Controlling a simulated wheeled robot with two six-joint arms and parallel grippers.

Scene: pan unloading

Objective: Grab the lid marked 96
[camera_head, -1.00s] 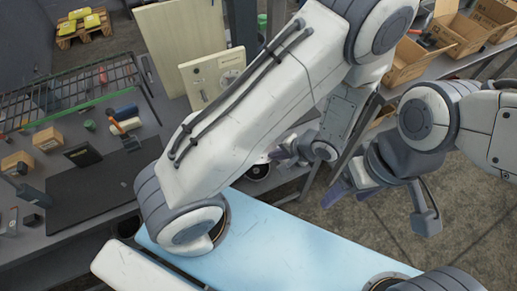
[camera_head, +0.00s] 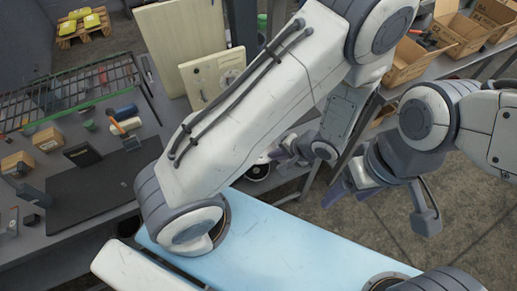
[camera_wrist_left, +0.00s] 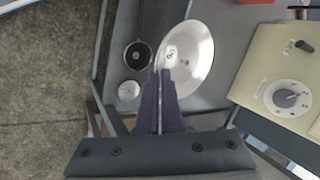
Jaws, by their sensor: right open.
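A shiny silver round lid (camera_wrist_left: 198,62) is in the upper middle of the left wrist view, looking oval. A small dark mark shows on it, too small to read surely. My left gripper (camera_wrist_left: 162,74) has two dark fingers close together, with a thin light line between them. Their tips overlap the lid's lower left edge; I cannot tell whether they touch or hold it. In the head view my left gripper (camera_head: 285,152) is beyond the big white arm link, partly hidden. My right gripper (camera_head: 350,192) is open and empty over the floor.
A black round item (camera_wrist_left: 137,55) and a small white disc (camera_wrist_left: 128,91) are left of the lid. A cream panel with a dial (camera_wrist_left: 289,98) stands at right. A wire rack (camera_head: 70,95) and a dark mat (camera_head: 95,188) are on the bench at left.

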